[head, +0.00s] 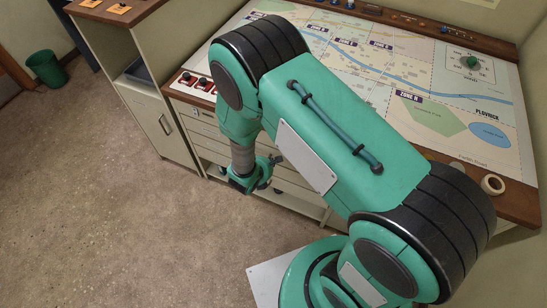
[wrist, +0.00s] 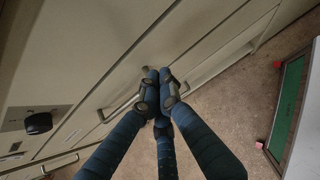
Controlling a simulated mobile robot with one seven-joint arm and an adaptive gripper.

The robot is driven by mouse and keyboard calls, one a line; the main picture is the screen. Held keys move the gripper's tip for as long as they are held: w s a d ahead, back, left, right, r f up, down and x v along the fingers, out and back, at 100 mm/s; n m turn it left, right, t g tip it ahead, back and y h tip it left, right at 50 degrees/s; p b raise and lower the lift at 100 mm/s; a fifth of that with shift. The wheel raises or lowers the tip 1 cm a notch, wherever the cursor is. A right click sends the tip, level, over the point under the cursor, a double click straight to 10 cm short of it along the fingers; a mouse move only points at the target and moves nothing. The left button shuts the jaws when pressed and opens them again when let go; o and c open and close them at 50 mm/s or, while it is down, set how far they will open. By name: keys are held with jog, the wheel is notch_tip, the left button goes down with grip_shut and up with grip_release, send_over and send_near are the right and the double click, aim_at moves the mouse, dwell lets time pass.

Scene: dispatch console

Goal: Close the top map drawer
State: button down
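The map drawers (head: 205,128) form a stack of pale fronts under the left end of the map table, partly hidden by my arm. From these frames I cannot tell for sure which front is the top drawer or how far it stands out. In the wrist view, pale drawer fronts (wrist: 90,75) run diagonally, with bar handles (wrist: 120,108). My gripper (wrist: 158,76) has its dark blue fingers drawn together, tips close to a drawer front, with nothing visible between them. Contact cannot be told. In the head view my gripper (head: 264,174) hangs low before the drawers.
The map table (head: 445,55) stands behind my arm, with a tape roll (head: 492,184) on its right edge. A pale cabinet (head: 160,125) stands left of the drawers. A green bin (head: 46,68) is at the far left. The floor (head: 90,210) at front left is clear.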

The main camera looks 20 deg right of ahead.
jog(key=p+v, duration=0.2)
jog(key=v, duration=0.8)
jog(key=shift+p, duration=0.4)
jog(key=shift+r, duration=0.1)
jog(key=s+d+r+m+g, duration=0.1)
jog(key=d+r+m, duration=0.3)
jog(key=r, duration=0.5)
jog(key=s+d+r+m+g, duration=0.1)
jog(key=d+r+m, duration=0.1)
jog(key=r+m, duration=0.6)
jog(key=s+d+r+m+g, duration=0.1)
jog(key=d+r+m, duration=0.25)
jog(key=r, duration=0.75)
jog(key=s+a+r+m+t+y, duration=0.1)
jog(key=s+r+m, duration=0.4)
jog(key=r, duration=0.5)
jog(key=s+a+r+m+t+y, duration=0.1)
jog(key=s+a+r+m+y, duration=0.2)
jog(key=s+r, duration=0.6)
jog(key=s+m+y, duration=0.1)
jog(key=m+y, duration=0.1)
jog(key=m, duration=0.1)
jog(key=shift+s+a+r, duration=0.3)
jog(key=shift+s+r, duration=0.05)
jog(key=shift+r, duration=0.05)
jog(key=shift+m, duration=0.25)
